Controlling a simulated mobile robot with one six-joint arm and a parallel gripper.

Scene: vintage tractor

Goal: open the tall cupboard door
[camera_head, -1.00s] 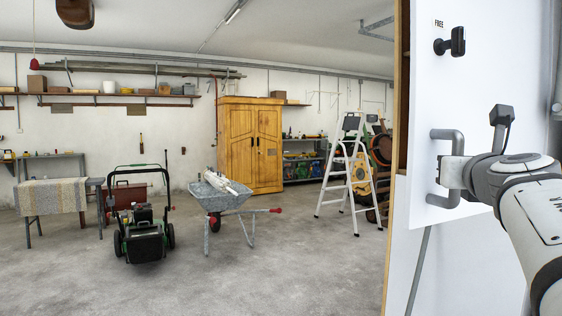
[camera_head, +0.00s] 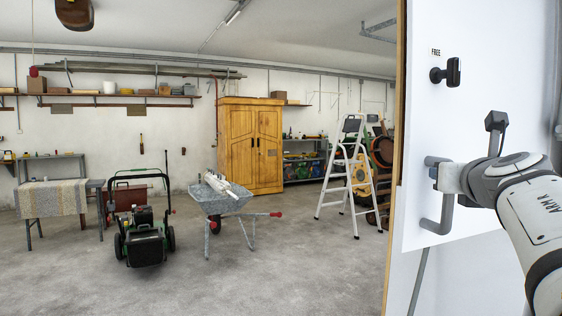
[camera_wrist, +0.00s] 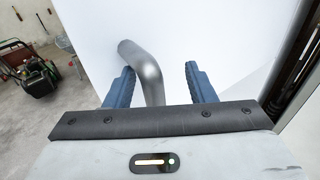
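A white door panel (camera_head: 418,120) stands upright at the right of the head view. It carries a "FREE" label, a black latch (camera_head: 447,72) and a grey U-shaped handle (camera_head: 447,217). My gripper (camera_head: 442,174) is at the handle's upper part. In the wrist view the handle (camera_wrist: 150,78) passes between the two blue fingers of my gripper (camera_wrist: 160,85). It lies close to the left finger, with a clear gap to the right finger. The fingers are apart. How far the door stands open cannot be told.
A wooden cupboard (camera_head: 250,148) with shut doors stands at the back wall. A stepladder (camera_head: 345,180), wheelbarrow (camera_head: 220,200) and green mower (camera_head: 143,240) stand on the floor. A dark gap shows at the wrist view's right.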

